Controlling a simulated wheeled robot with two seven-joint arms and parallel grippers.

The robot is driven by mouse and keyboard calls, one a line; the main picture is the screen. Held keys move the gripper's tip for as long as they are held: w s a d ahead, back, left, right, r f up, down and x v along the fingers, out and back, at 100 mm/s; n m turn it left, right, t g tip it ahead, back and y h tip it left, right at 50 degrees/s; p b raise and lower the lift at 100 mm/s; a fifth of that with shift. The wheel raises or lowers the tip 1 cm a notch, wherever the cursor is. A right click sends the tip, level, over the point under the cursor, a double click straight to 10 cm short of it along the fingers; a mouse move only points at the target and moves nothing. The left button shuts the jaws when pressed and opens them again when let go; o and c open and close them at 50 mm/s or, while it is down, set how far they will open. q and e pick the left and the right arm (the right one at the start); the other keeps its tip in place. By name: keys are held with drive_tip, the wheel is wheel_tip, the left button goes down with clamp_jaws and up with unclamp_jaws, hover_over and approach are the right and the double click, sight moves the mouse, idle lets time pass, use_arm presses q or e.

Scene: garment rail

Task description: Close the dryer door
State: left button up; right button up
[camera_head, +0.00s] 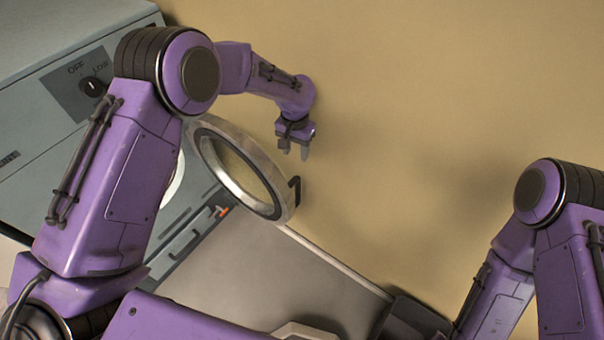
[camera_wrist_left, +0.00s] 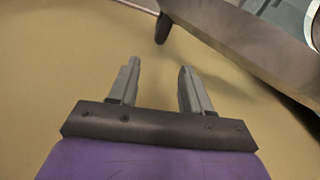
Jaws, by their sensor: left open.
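The dryer (camera_head: 40,150) is a grey-green machine at the left in the head view, partly hidden behind my left arm. Its round door (camera_head: 275,198), a metal ring with a glass middle, stands swung open to the right. A dark handle (camera_head: 295,190) is on the door's outer right side. My left gripper (camera_head: 294,150) is open and empty, above and a little right of the door, apart from it. In the left wrist view the gripper (camera_wrist_left: 157,85) has its fingers spread, with the door (camera_wrist_left: 255,45) at upper right and the dark handle (camera_wrist_left: 163,28) just beyond the fingers.
A dial panel (camera_head: 88,85) is on the dryer's front. A grey surface (camera_head: 270,275) lies below the door. The tan area (camera_head: 430,90) right of the door is clear. My right arm is at the lower right; its gripper is out of view.

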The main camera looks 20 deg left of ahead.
sight(298, 182)
use_arm(q)
drive_tip(key=f+b, duration=0.6)
drive_tip(key=shift+w+f, duration=0.2)
drive_tip(key=shift+f, duration=0.1)
drive_tip(key=shift+w+f, duration=0.15)
drive_tip(key=shift+f, duration=0.45)
wheel_tip(298, 182, down, 10)
drive_tip(key=shift+r+p, duration=0.15)
drive_tip(key=shift+p, duration=0.7)
use_arm(e)
drive_tip(key=f, duration=0.5)
drive_tip(key=shift+w+f, duration=0.15)
drive_tip(key=shift+w, duration=0.2)
use_arm(q)
clamp_jaws()
